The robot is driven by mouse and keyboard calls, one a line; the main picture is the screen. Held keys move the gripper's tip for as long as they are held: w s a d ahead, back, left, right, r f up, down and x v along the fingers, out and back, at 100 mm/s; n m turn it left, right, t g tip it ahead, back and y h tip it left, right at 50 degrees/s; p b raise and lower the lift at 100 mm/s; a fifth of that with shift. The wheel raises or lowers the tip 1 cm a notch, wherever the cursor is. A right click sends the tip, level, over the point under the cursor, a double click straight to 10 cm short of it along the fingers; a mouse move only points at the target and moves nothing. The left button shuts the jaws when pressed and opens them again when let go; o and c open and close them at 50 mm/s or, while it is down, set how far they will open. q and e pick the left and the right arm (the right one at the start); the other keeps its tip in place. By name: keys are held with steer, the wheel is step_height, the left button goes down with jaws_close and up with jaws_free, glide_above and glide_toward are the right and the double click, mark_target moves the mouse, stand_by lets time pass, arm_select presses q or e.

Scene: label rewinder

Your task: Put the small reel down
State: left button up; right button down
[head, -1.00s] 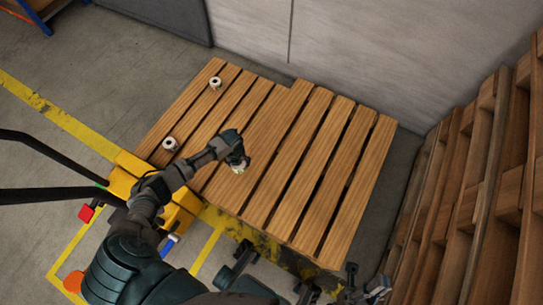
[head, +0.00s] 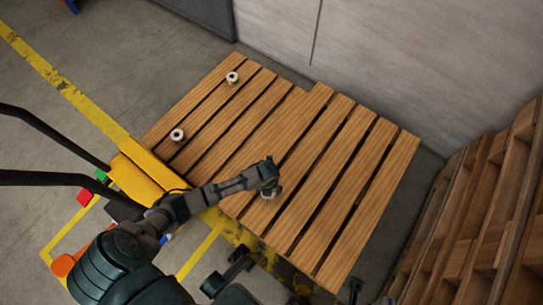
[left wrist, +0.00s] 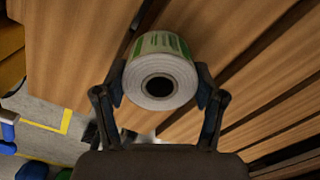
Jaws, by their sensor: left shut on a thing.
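My left gripper (head: 268,187) is over the middle of the wooden slatted pallet top (head: 335,150). It is shut on the small reel (left wrist: 160,72), a white roll with green print and a dark core hole. In the left wrist view the two fingers (left wrist: 160,92) grip the reel from both sides. In the head view the reel (head: 270,195) shows just below the gripper, close to the boards. I cannot tell whether it touches them. Dark parts at the bottom edge of the head view may be my right gripper (head: 355,288); its fingers are not clear.
Two other small reels stand on the pallet's left side, one near the back (head: 232,77) and one nearer the front (head: 177,134). A yellow truck (head: 140,170) adjoins the left edge. Stacked pallets (head: 485,215) stand at the right. The right boards are clear.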

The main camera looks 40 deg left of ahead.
arm_select(q)
steer(key=shift+r, duration=0.2)
steer(key=shift+f, duration=0.2)
steer(key=o, duration=1.5)
steer(key=shift+r, duration=0.15)
